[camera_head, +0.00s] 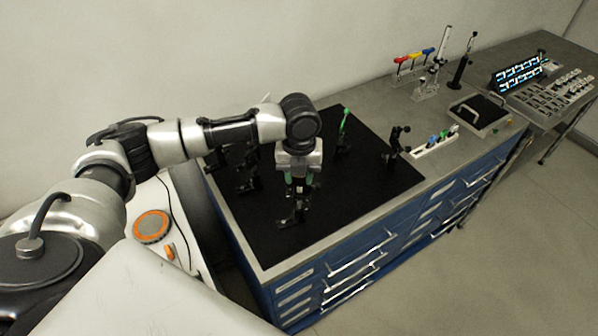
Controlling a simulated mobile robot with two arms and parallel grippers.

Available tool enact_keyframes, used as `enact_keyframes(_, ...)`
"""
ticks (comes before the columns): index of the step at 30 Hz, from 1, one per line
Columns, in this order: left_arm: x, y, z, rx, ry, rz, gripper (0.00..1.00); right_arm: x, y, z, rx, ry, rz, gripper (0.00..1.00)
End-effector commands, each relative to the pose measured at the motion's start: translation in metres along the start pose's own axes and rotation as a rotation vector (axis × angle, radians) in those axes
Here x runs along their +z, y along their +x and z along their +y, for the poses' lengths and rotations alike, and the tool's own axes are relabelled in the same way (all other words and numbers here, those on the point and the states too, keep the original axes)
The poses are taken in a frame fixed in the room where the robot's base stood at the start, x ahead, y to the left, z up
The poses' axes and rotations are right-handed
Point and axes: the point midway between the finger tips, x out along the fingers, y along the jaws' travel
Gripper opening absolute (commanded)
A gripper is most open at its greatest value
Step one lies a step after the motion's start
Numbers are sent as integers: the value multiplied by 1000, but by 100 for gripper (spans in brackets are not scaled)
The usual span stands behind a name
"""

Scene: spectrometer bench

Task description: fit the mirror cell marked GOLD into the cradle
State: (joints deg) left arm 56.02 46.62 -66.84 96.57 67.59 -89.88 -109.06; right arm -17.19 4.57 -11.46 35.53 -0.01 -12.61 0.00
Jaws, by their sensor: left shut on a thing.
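My left gripper (299,184) points down over the black mat, with its fingers shut on a small part that is mostly hidden between them. I cannot read a GOLD mark, so I cannot tell whether it is the mirror cell. A black mount (291,217) stands on the mat directly under the gripper; it may be the cradle. I cannot tell whether the held part touches it. My right gripper is not in view.
The black mat (350,190) also bears a mount with a green part (343,135), a black mount (397,146) and dark mounts at left, partly behind my arm. A white rack (436,146) and a tray with a black pad (478,112) stand right. The mat's front right is clear.

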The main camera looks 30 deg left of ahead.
Motion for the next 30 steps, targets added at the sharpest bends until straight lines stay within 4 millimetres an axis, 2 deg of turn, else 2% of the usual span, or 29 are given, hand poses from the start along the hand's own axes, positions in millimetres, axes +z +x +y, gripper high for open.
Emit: enact_keyframes(30, 0, -27, 0, 0, 0, -1, 20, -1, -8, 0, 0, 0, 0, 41)
